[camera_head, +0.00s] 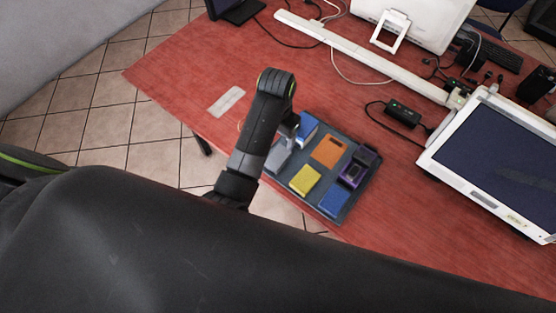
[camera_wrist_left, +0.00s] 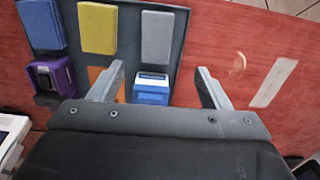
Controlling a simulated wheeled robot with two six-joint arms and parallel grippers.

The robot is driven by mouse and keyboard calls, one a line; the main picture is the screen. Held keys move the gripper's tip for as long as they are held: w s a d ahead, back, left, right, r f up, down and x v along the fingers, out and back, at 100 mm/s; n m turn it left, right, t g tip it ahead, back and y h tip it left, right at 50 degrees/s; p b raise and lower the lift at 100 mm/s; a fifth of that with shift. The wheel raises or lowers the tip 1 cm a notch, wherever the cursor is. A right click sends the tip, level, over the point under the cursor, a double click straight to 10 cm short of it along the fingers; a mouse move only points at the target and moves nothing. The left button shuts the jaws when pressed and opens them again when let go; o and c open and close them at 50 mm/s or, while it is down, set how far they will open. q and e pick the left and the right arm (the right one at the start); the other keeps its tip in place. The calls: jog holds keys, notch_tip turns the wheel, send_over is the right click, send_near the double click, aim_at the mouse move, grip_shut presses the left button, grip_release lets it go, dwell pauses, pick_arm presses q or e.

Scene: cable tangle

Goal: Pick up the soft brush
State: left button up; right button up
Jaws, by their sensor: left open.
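My left gripper (camera_wrist_left: 160,75) is open above the grey tray (camera_wrist_left: 187,22), one finger on each side of a blue item with a pale front (camera_wrist_left: 152,88). That item is nearer the left finger, and I see no contact. It also shows in the head view as a blue shape (camera_head: 307,127) beside my left wrist. No bristles show clearly, so I cannot tell which thing is the soft brush. A purple item with a dark opening (camera_wrist_left: 54,75) sits in the tray; it also shows in the head view (camera_head: 352,172). My right gripper is out of view.
Yellow (camera_head: 305,179), orange (camera_head: 329,151), blue (camera_head: 333,199) and grey (camera_head: 279,156) pieces lie in the tray. A pale strip (camera_head: 227,101) lies on the red table (camera_head: 180,75). A monitor (camera_head: 500,150), cables and a black adapter (camera_head: 403,114) are to the right.

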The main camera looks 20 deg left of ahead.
aim_at(278, 157)
pick_arm(q)
notch_tip(278, 157, down, 8)
jog(key=shift+f+p, duration=0.1)
jog(key=shift+p, duration=0.2)
jog(key=shift+s+d+f+p, duration=0.1)
jog(key=shift+s+f+p, duration=0.1)
jog(key=shift+f, duration=1.1)
jog(key=shift+s+d+f+p, duration=0.1)
jog(key=shift+f+p, duration=0.05)
jog(key=shift+f, duration=1.1)
jog(key=c, duration=1.1)
